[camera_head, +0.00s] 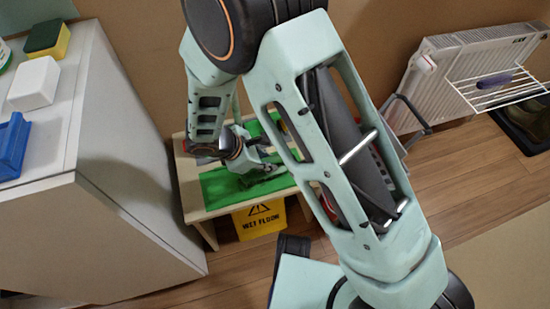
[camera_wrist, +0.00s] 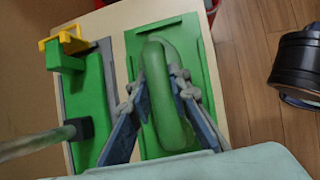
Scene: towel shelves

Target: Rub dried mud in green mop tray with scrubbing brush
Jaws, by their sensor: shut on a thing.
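My gripper (camera_wrist: 158,86) is shut on a long green scrubbing brush (camera_wrist: 166,105), with one finger on each side. In the wrist view, the brush lies lengthwise over a shallow green tray (camera_wrist: 196,50) with a low dark-green rim. I cannot tell whether its underside touches the tray floor. No dried mud shows; the brush and fingers cover much of the tray. In the head view, my gripper (camera_head: 266,170) is low over the green tray (camera_head: 218,192) on a small pale wooden table; the brush is hard to make out there.
In the wrist view, a second green panel (camera_wrist: 90,100) lies left of the tray, with a yellow-and-green block (camera_wrist: 66,50) and a grey pole (camera_wrist: 35,142). A yellow wet floor sign (camera_head: 259,220) stands before the table. A white cabinet (camera_head: 120,180) is at left, a radiator (camera_head: 440,75) at right.

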